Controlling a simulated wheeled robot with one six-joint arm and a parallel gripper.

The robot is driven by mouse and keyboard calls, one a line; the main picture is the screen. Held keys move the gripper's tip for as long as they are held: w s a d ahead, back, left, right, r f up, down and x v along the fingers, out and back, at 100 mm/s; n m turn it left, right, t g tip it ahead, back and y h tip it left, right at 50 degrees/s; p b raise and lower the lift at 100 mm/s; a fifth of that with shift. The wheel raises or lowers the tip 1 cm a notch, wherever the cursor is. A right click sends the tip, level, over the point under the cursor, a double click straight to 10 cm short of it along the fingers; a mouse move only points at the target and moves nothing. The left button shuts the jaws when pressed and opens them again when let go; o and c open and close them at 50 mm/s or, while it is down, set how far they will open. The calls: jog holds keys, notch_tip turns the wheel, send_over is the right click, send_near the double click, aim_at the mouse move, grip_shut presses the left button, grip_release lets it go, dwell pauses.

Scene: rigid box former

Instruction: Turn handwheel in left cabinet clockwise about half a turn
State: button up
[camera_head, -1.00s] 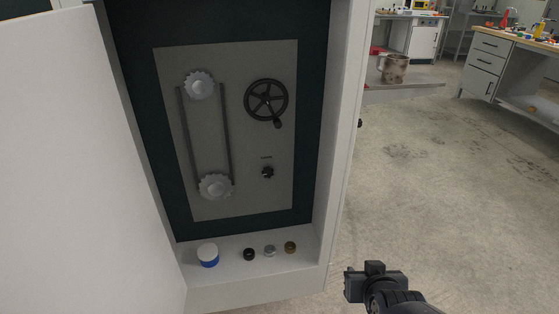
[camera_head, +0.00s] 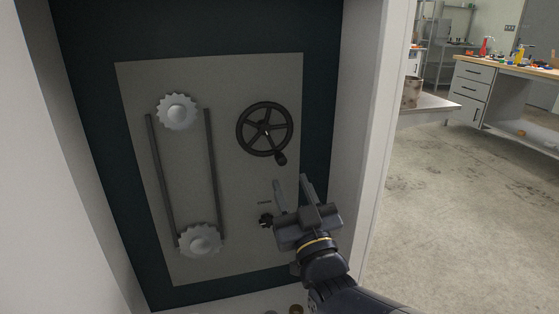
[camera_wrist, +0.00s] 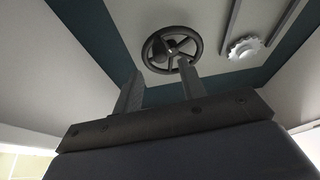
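The black spoked handwheel (camera_head: 265,129) is on the grey panel inside the open cabinet, in the upper right of the panel in the head view. The handwheel also shows in the wrist view (camera_wrist: 172,50), beyond the fingers. My gripper (camera_head: 292,182) is open and empty, its two fingers pointing up, below the handwheel and apart from it in the head view. Both fingers also show in the wrist view (camera_wrist: 160,82), with one fingertip overlapping the wheel's rim in the picture.
A small black knob (camera_head: 265,221) is on the panel beside my gripper. Two toothed wheels (camera_head: 177,111) with two dark bars between them are on the panel's left. The cabinet's right wall (camera_head: 362,110) stands close to my arm. Outside, a side table (camera_head: 430,104) stands at the right.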

aim_at(283, 166)
jog(key=x, duration=0.7)
jog(key=shift+w+a+r, duration=0.1)
jog(key=shift+w, duration=0.25)
jog(key=shift+c, duration=0.5)
grip_shut()
